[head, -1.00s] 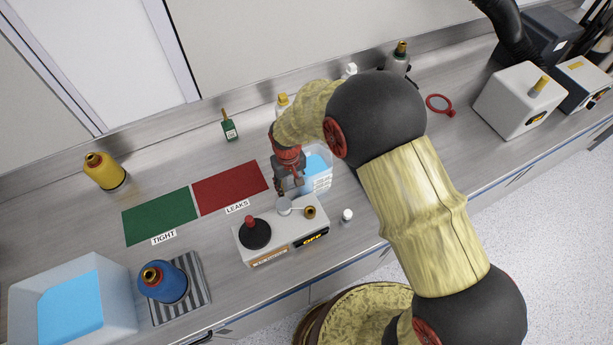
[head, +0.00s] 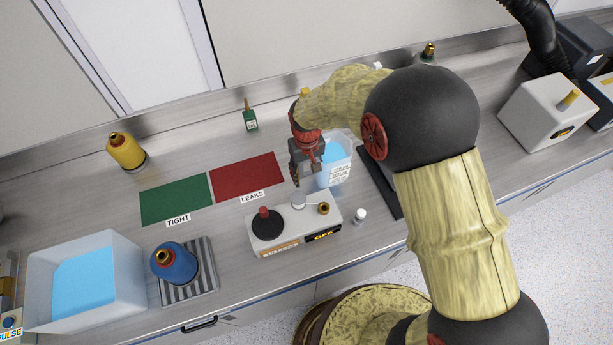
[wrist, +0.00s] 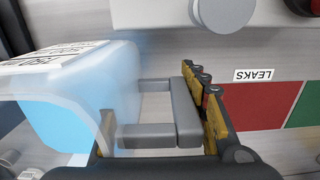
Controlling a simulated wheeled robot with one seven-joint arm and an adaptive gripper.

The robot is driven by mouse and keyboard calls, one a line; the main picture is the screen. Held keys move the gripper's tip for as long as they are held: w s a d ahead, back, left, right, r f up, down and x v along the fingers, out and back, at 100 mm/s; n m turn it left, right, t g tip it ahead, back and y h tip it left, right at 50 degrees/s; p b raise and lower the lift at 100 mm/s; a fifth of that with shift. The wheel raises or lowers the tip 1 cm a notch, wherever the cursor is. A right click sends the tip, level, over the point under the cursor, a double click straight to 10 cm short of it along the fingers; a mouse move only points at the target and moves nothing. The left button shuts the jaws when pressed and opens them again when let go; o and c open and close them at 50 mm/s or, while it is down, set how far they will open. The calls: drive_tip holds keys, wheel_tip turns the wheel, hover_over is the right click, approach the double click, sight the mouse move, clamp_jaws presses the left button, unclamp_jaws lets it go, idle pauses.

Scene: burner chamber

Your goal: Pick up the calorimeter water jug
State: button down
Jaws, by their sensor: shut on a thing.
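The calorimeter water jug (head: 338,168) is a clear box-like vessel with blue water and a printed white label. It is just behind the grey OFF unit in the head view. In the wrist view the jug (wrist: 75,105) fills the left side, and its grey handle reaches to the right. My gripper (head: 305,176) is at the jug's left side, shut on the handle. Its yellow and dark fingers (wrist: 205,105) show at the handle's outer bar. I cannot tell whether the jug's base is clear of the bench.
The grey OFF unit (head: 286,232) with a black disc is close in front of the jug. A small white bottle (head: 360,216) and a dark flat panel (head: 380,185) are to the right. Green (head: 175,200) and red (head: 247,177) mats lie left. A blue cylinder (head: 175,264) and water tub (head: 128,278) are front left.

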drive_tip(key=shift+w+r, duration=0.1)
drive_tip(key=shift+r, duration=2.5)
